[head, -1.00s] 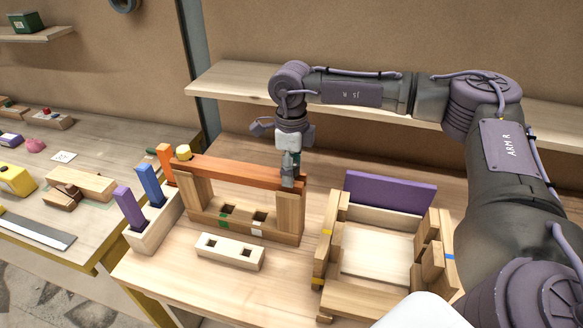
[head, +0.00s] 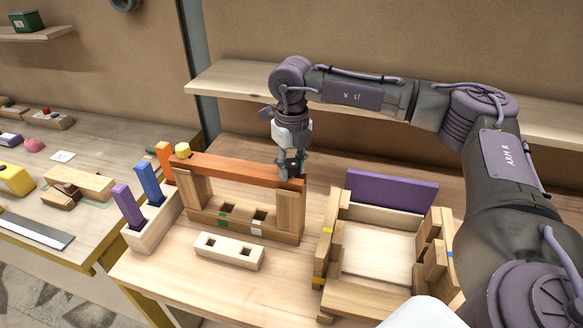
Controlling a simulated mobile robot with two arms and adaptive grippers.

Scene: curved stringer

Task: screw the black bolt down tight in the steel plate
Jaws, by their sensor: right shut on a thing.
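My right gripper (head: 291,172) points down over the right end of a long orange-brown beam (head: 235,168). The beam lies across two upright wooden posts. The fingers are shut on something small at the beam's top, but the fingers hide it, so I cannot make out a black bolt. I cannot pick out a steel plate either. A yellow knob (head: 183,150) stands on the beam's left end. My left gripper is not in view.
A pale block with two square holes (head: 230,251) lies in front of the beam frame. A rack with purple, blue and orange pieces (head: 152,222) stands left. A wooden frame with a purple panel (head: 390,190) stands right. A shelf (head: 232,82) runs behind.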

